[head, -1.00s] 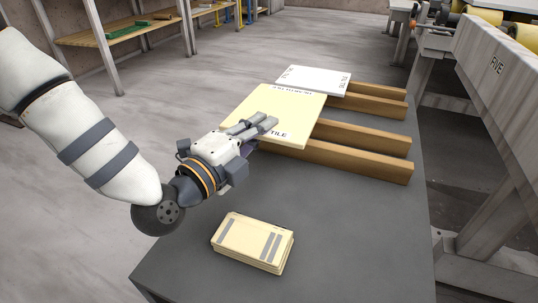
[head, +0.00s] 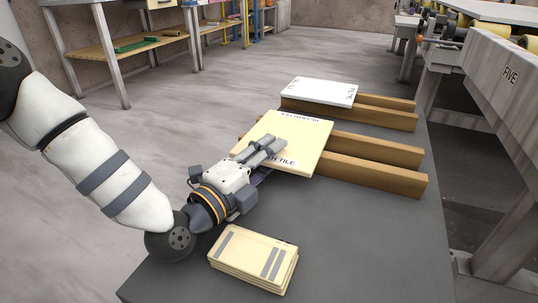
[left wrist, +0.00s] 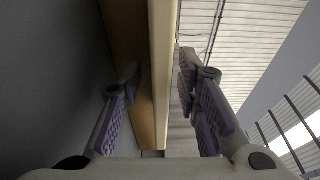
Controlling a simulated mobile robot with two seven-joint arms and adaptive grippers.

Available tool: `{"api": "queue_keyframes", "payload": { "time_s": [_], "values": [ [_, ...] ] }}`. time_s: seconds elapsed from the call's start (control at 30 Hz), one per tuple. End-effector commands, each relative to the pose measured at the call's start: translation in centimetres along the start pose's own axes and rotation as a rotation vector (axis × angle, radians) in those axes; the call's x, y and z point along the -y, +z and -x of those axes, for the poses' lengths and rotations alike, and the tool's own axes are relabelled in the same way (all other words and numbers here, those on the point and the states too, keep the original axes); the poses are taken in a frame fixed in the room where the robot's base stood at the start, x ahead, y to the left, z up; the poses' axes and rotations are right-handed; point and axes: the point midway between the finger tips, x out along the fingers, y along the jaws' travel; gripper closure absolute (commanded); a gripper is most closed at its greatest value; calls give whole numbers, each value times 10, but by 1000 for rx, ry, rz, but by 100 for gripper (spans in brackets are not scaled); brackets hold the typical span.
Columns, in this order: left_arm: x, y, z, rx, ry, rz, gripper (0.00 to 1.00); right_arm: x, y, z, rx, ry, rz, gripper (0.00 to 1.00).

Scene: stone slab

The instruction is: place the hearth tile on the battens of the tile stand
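The hearth tile (head: 303,137), a cream slab with dark lettering, lies across the nearer pair of wooden battens (head: 370,172) of the tile stand in the head view. My left gripper (head: 272,152) straddles its near left edge, with two fingers above the top face and one below. In the left wrist view the tile's edge (left wrist: 166,60) runs between the fingers. The lower finger stands a little apart from it; the upper ones are very close. The fingers look open around the edge. My right gripper is not in view.
A white tile (head: 320,92) lies on the farther battens (head: 385,112). A stack of cream tiles with grey strips (head: 253,258) sits at the slab's near side. The grey slab (head: 370,245) is clear at the front right. A roller conveyor marked FIVE (head: 490,75) stands to the right.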

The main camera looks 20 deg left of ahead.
Motion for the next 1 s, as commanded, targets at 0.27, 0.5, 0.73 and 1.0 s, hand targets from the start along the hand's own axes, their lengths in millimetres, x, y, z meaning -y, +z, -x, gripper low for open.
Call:
{"api": "queue_keyframes", "payload": {
  "time_s": [0.27, 0.5, 0.73, 1.0],
  "values": [
    [5, 0, 17, 0, 3, -1, 70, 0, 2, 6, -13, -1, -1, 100],
    [6, 0, 83, 0, 3, 0, 70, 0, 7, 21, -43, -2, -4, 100],
    [4, 0, 117, 1, 1, 0, 70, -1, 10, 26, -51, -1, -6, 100],
    [3, 0, 120, 0, 0, 0, 70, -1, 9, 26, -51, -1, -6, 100]
  ]
}}
